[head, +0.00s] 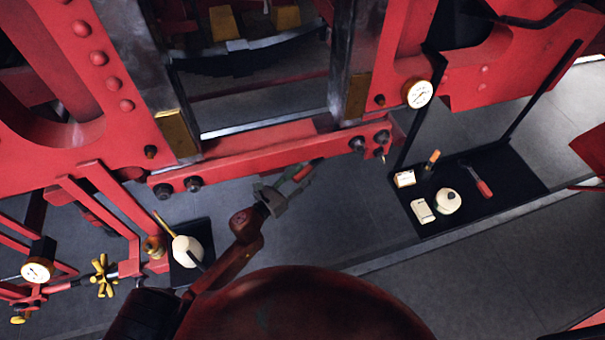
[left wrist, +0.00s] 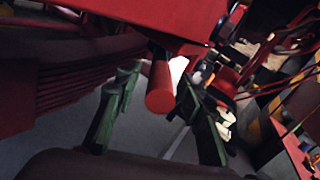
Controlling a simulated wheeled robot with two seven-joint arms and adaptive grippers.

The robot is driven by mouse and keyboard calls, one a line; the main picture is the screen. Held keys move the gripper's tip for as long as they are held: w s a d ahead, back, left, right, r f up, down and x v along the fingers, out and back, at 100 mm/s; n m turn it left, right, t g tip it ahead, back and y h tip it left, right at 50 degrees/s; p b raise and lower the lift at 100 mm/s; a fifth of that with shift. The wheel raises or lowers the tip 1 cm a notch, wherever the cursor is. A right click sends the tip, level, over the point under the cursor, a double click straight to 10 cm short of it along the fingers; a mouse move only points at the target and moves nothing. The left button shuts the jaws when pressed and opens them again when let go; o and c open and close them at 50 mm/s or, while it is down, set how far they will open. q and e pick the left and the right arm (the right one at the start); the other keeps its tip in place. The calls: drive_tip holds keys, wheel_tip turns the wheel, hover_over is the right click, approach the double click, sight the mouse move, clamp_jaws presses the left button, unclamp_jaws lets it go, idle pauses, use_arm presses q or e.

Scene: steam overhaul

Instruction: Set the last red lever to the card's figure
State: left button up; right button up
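The red lever (head: 307,170) shows as a short red grip below the red cross beam in the head view. In the left wrist view its round red end (left wrist: 160,98) points toward the camera. My left gripper (head: 285,190) is at the lever, its green fingers standing apart on either side of the grip, with a visible gap in the left wrist view. A small cream card (head: 405,179) stands on the black shelf at the right, too small to read; I cannot tell whether it is the task's card. My right gripper is not in view.
The red cross beam (head: 270,158) with dark bolts runs just above my left gripper. The black shelf (head: 520,190) holds a white pad, a round cream item and handled tools. White gauges show at the right (head: 418,93) and left (head: 37,270). Grey floor lies below.

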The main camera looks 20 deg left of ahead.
use_arm(q)
drive_tip(key=shift+c, duration=0.3)
clamp_jaws()
idle(0.3)
